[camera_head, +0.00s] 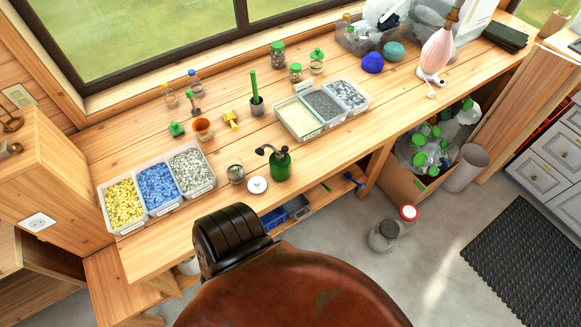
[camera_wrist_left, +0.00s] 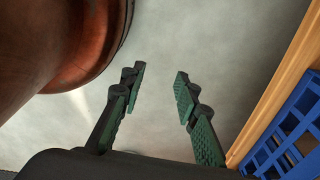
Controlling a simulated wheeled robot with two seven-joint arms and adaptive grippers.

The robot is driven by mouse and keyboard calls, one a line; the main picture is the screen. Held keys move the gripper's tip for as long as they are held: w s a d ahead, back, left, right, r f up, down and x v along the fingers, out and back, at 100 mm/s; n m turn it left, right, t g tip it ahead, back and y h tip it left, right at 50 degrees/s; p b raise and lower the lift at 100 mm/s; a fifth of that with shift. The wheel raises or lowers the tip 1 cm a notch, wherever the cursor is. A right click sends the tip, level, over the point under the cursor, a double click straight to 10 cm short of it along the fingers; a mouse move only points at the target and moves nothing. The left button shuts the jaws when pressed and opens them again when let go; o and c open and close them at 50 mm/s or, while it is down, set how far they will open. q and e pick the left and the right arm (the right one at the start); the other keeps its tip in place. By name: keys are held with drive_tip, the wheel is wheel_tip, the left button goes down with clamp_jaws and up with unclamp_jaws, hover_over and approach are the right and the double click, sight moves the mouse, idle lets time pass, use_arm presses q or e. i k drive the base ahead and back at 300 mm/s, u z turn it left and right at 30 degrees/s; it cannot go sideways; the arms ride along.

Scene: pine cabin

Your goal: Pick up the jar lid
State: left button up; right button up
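A round white jar lid (camera_head: 257,185) with a small knob lies flat on the wooden workbench (camera_head: 140,262), near its front edge. An open glass jar (camera_head: 235,173) stands just left of it, and a green spray bottle (camera_head: 280,165) stands to its right. My left gripper (camera_wrist_left: 160,88) shows only in the left wrist view. Its two fingers are apart with nothing between them, over grey floor below. The lid is not in that view. My right gripper is in neither view.
Compartment trays of yellow, blue and grey pebbles (camera_head: 159,212) stand left of the lid. A second tray set (camera_head: 280,118) stands farther back. A blue crate (camera_wrist_left: 290,140) is right of my left gripper.

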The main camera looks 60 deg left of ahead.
sight(257, 184)
drive_tip(key=i, duration=1.35)
drive_tip(key=u, duration=3.15)
